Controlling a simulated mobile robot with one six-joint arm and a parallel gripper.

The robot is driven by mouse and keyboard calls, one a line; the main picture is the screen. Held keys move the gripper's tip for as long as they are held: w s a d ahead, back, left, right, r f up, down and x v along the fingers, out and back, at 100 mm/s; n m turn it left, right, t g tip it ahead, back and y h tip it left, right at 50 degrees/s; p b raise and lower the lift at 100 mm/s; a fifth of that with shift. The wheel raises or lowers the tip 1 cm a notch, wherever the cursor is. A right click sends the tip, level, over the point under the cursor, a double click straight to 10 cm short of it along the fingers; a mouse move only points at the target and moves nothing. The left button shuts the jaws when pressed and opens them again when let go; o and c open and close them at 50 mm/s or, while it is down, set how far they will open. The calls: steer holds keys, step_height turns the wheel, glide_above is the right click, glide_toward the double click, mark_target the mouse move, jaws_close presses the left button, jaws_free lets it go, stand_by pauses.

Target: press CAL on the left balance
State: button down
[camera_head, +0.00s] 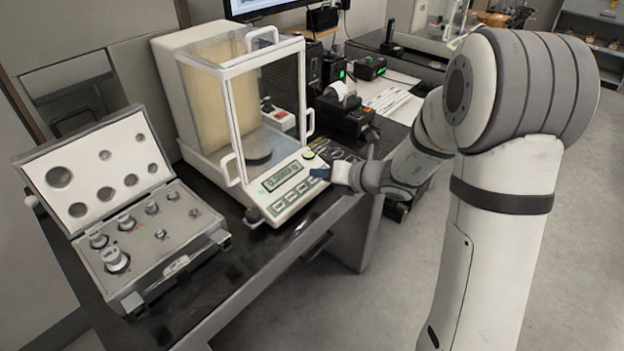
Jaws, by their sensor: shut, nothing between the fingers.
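The left balance (190,98) stands on the dark table, a white housing with a glass draft shield and a round dark pan inside. Its front panel (268,206) has a small greenish display (282,176) and a row of grey buttons (297,194). The button labels are too small to read, so I cannot tell which is CAL. My gripper (318,173) is shut and empty, its dark tips over the right end of the panel, just right of the display. I cannot tell whether the tips touch the panel. Part of the panel's right end is hidden behind the gripper.
An open weight case (190,222) with several metal weights stands left of the balance. A small printer (345,115) and black boxes stand to its right. Another balance (440,30) is on the far table. The front table edge is clear.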

steer(key=shift+a+f, duration=0.1)
steer(key=shift+f, duration=0.2)
steer(key=shift+w+a+f+b, duration=0.1)
steer(key=shift+f+b, duration=0.25)
steer(key=shift+b, duration=0.1)
stand_by(0.4)
steer(key=shift+r, duration=0.1)
steer(key=shift+d+r+p, duration=0.25)
steer(key=shift+r+p, duration=0.45)
steer(key=r+p, duration=0.1)
steer(key=s+d+r+p, duration=0.1)
steer(key=r, duration=0.1)
steer(key=r+p, duration=0.1)
steer(key=p, duration=0.1)
steer(key=shift+s+d+r, duration=0.2)
steer(key=shift+r, duration=0.1)
stand_by(0.7)
